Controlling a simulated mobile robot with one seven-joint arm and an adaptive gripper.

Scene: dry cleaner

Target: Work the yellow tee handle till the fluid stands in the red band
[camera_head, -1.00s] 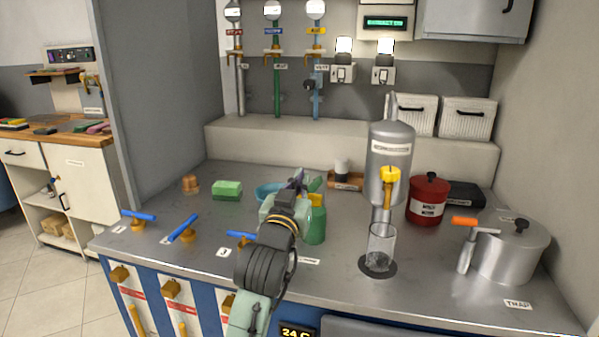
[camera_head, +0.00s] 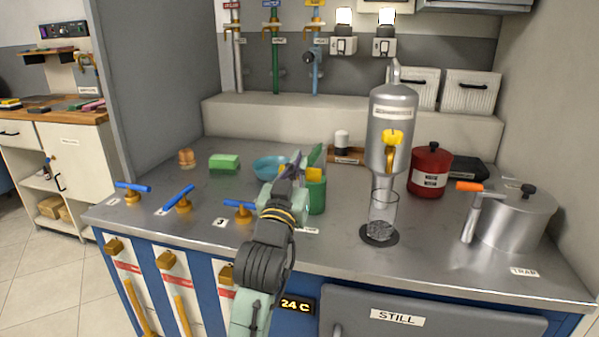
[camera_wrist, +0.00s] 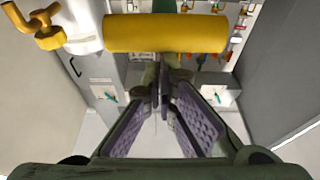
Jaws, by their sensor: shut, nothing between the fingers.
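A thick yellow bar, which looks like the tee handle (camera_wrist: 165,33), lies across the top of the wrist view, just beyond my fingers. In the head view a yellow piece (camera_head: 314,174) shows on the green body (camera_head: 316,197), partly behind my gripper. My gripper (camera_wrist: 160,88) is shut and empty, its purple pads meeting at the tips. In the head view my gripper (camera_head: 293,165) is left of the yellow piece; I cannot tell whether they touch. No fluid level can be made out. Red bands (camera_head: 178,283) cross the white front panels; I cannot tell whether one is the task's band.
A steel dispenser (camera_head: 391,108) with a yellow tap (camera_head: 392,137) stands over a glass cylinder (camera_head: 383,208). A red canister (camera_head: 429,172) and steel pot (camera_head: 513,215) are to the right. Blue-handled valves (camera_head: 180,199), a green block (camera_head: 223,162) and a blue bowl (camera_head: 271,167) are to the left.

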